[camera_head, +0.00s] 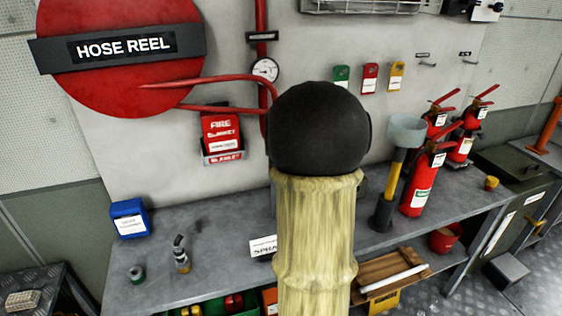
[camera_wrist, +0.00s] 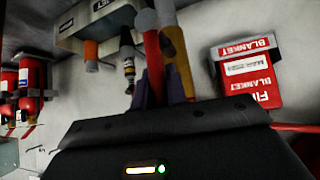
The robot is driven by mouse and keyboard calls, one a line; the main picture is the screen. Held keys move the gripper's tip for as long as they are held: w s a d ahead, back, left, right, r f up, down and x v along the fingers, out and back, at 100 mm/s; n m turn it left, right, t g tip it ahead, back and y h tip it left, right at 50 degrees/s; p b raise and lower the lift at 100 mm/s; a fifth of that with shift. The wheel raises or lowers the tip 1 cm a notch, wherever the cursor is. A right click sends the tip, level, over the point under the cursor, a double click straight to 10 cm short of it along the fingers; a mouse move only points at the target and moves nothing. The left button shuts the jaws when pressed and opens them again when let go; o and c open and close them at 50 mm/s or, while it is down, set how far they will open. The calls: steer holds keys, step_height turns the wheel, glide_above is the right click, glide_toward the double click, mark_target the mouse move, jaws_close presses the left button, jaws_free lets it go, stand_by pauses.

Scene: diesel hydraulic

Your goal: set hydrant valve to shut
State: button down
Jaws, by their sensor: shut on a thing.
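In the wrist view my gripper (camera_wrist: 158,86) is shut on a red bar (camera_wrist: 154,54) that stands between its dark fingers. The bar looks like the hydrant valve's lever. A brass-coloured cylinder (camera_wrist: 178,62) sits right beside it, seemingly the valve's body. The wrist picture is upside down. In the head view my own arm covers the gripper and the valve, so the lever's angle cannot be told there. The red pipe (camera_head: 261,18) with a round gauge (camera_head: 265,70) runs down the wall and disappears behind my arm.
A fire blanket box (camera_head: 221,134) hangs left of my arm; it also shows in the wrist view (camera_wrist: 247,72). A red hose reel (camera_head: 128,80) is farther left. A grey bench (camera_head: 225,218) below holds small items. Red extinguishers (camera_head: 420,186) stand at the right.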

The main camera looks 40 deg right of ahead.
steer(key=shift+a+f, duration=0.1)
steer(key=shift+f, duration=0.1)
steer(key=c, duration=1.4)
jaws_free()
steer(key=shift+r, duration=0.15)
steer(key=shift+a+r, duration=0.1)
steer(key=shift+r, duration=0.05)
steer(key=p+v, duration=0.4)
steer(key=v, duration=1.3)
steer(key=shift+s, duration=0.2)
